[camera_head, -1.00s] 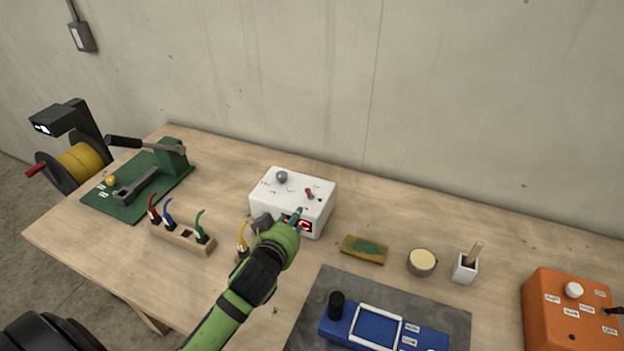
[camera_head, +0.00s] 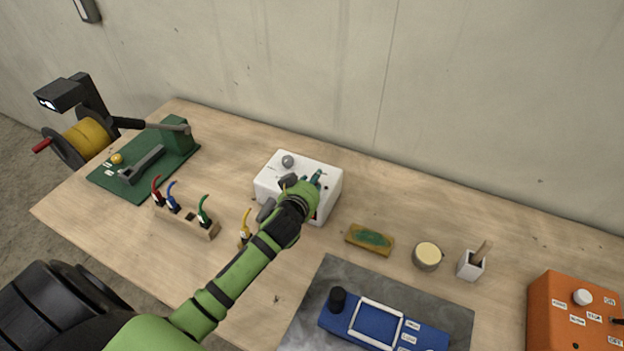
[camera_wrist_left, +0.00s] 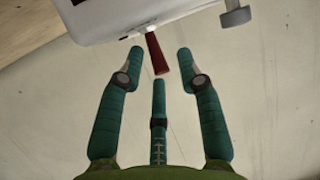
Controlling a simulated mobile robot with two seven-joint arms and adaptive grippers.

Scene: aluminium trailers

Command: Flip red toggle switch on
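The white box (camera_head: 270,181) stands on the wooden bench, with a grey ball knob (camera_head: 288,161) on its top. My left gripper (camera_head: 319,178) is over the right part of the box and hides the red toggle switch in the head view. In the left wrist view the red toggle lever (camera_wrist_left: 157,54) sticks out from the white box (camera_wrist_left: 110,22). The teal fingers of my left gripper (camera_wrist_left: 158,62) are spread, with the lever's tip between the two outer ones and close to the middle one. I cannot tell whether they touch. My right gripper is not in view.
A blue device (camera_head: 345,325) is in front and an orange box (camera_head: 570,320) far right.

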